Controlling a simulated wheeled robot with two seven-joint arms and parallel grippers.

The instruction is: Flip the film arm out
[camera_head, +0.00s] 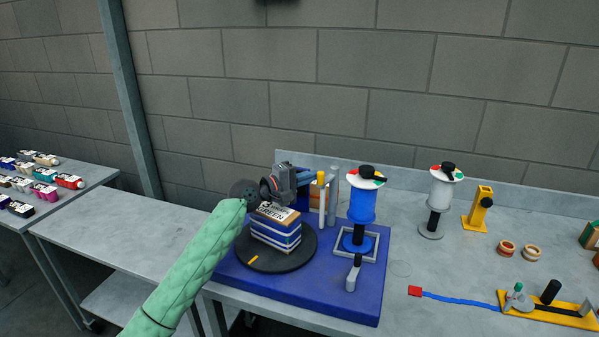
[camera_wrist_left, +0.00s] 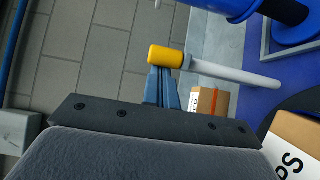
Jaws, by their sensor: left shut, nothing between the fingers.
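A pale rod with a yellow cap (camera_head: 321,179), which looks like the film arm, stands beside the blue film roll (camera_head: 361,206) on the wrapping machine. My left gripper (camera_head: 309,177) is shut and empty, with its fingertips right at the yellow cap. In the left wrist view the shut blue-grey fingers (camera_wrist_left: 162,88) end at the yellow cap (camera_wrist_left: 165,56), and the pale rod (camera_wrist_left: 235,74) runs to the right. I cannot tell whether they touch. A wrapped stack of boxes (camera_head: 276,232) sits on the black turntable (camera_head: 258,259), partly below my gripper. My right gripper is not in view.
The blue machine base (camera_head: 340,304) carries a small grey lever (camera_head: 353,274) at the front. A white film roll (camera_head: 439,190), a yellow stand (camera_head: 481,206) and a yellow tool (camera_head: 545,308) are to the right. The table at left (camera_head: 120,233) is clear.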

